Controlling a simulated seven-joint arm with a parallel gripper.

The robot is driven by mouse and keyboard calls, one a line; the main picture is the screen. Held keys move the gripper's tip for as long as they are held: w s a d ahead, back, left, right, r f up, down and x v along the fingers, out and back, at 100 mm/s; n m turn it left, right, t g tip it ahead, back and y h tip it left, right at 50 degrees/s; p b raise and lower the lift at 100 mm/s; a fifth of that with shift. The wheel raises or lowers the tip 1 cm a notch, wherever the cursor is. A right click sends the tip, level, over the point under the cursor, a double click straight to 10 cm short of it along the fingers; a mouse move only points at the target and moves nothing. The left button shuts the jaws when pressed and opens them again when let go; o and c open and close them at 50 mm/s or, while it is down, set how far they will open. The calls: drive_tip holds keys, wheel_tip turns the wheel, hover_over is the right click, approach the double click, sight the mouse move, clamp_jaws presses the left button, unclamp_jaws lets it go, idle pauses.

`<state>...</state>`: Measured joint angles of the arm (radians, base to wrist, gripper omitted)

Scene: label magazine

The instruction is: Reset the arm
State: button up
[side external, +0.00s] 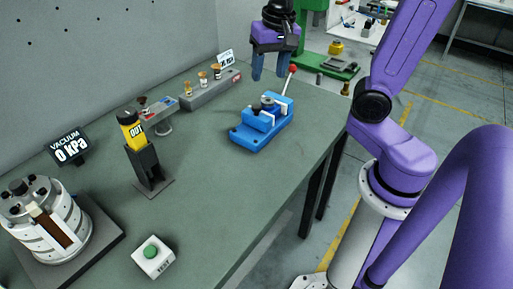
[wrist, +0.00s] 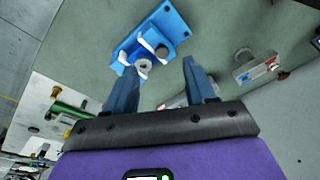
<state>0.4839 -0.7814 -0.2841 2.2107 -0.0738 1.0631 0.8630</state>
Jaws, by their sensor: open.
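My gripper (side external: 271,66) hangs above the far end of the green table (side external: 203,205), its two blue fingers apart and nothing between them. In the wrist view my gripper (wrist: 158,80) also shows its fingers spread and empty. A blue vise-like fixture (side external: 262,124) with a grey round part in it stands on the table below my gripper, apart from it. The same fixture shows in the wrist view (wrist: 172,23) beyond the fingertips. A lever with a red ball (side external: 292,69) rises behind the fixture in the side view.
A grey block with several small parts (side external: 211,88), a black stand with a yellow "OUT" piece (side external: 147,163), a white cylindrical magazine (side external: 45,222), a "0 kPa" vacuum sign (side external: 70,148) and a green button box (side external: 152,257) stand on the table. Bare tabletop lies between them.

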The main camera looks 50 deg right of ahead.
drive_tip(key=s+a+f+n, duration=0.3)
drive_tip(key=s+n, duration=0.6)
drive_tip(key=s+a+f+n+g, duration=0.1)
drive_tip(key=s+a+f+n, duration=0.2)
drive_tip(key=s+n, duration=0.6)
drive_tip(key=shift+s+f+n+g+y, duration=0.2)
drive_tip(key=shift+f+n+g+y, duration=0.15)
drive_tip(key=shift+f, duration=0.25)
